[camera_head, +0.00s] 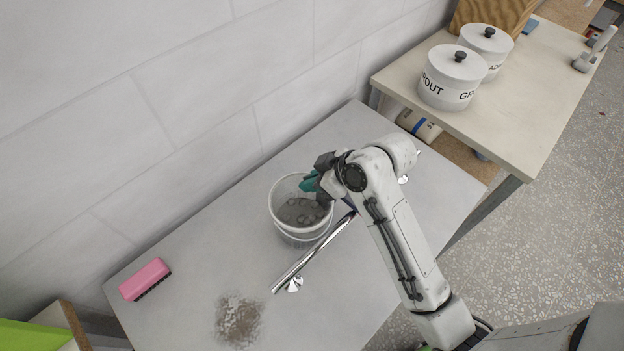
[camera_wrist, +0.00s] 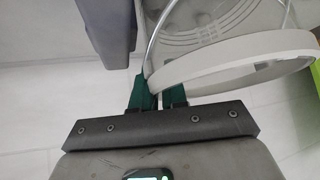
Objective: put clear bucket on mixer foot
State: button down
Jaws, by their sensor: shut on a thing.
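The clear bucket (camera_head: 300,232) is see-through with a pale rim and stands upright, at or just over the grey worktop; I cannot tell whether its base touches. My gripper (camera_head: 311,182) is at its upper right rim, with teal fingers. In the wrist view, the fingers (camera_wrist: 158,95) are closed at the edge of the bucket's white rim (camera_wrist: 235,62), where a thin wire handle also runs. The grip point is partly hidden. I cannot pick out the mixer foot with certainty; the bucket and my arm hide part of the worktop.
A chrome bar (camera_head: 318,252) lies close right of the bucket, running under my arm. A pink brush (camera_head: 145,279) and a brown dusty patch (camera_head: 239,319) are on the worktop (camera_head: 185,250). Two lidded white pots (camera_head: 449,83) stand on another table. A wall runs behind.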

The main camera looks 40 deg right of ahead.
jog(key=c, duration=1.4)
grip_release()
jog(key=shift+f, duration=0.15)
jog(key=shift+o, duration=1.4)
